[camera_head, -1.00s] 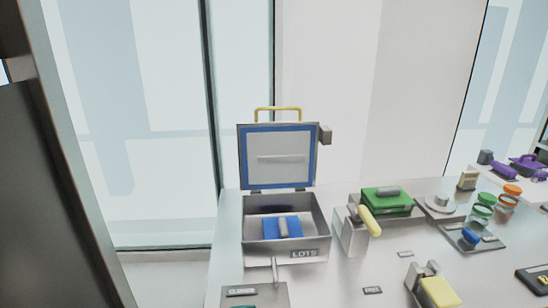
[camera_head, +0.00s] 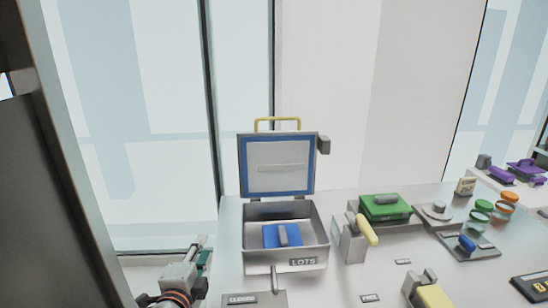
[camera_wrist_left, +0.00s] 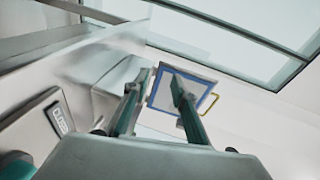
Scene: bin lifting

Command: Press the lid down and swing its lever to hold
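The metal box (camera_head: 255,258) marked LOTS stands on the table with a blue piece with a grey grip (camera_head: 283,235) inside. Its lid (camera_head: 278,165), blue-edged with a yellow handle (camera_head: 278,121), stands open and upright at the back; it also shows in the left wrist view (camera_wrist_left: 165,92). A lever with a yellow grip (camera_head: 366,231) sits on a grey block right of the box. My left gripper (camera_head: 201,250) is low at the left, apart from the box. In the left wrist view its two fingers (camera_wrist_left: 156,82) are apart with nothing between them. My right gripper is out of view.
A grey plate labelled CLOSED (camera_head: 268,300) lies in front of the box. A green block (camera_head: 386,207) on a grey tray, a second yellow-gripped fixture (camera_head: 432,295), a blue-handled plate (camera_head: 470,246) and orange and green rings stand to the right.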

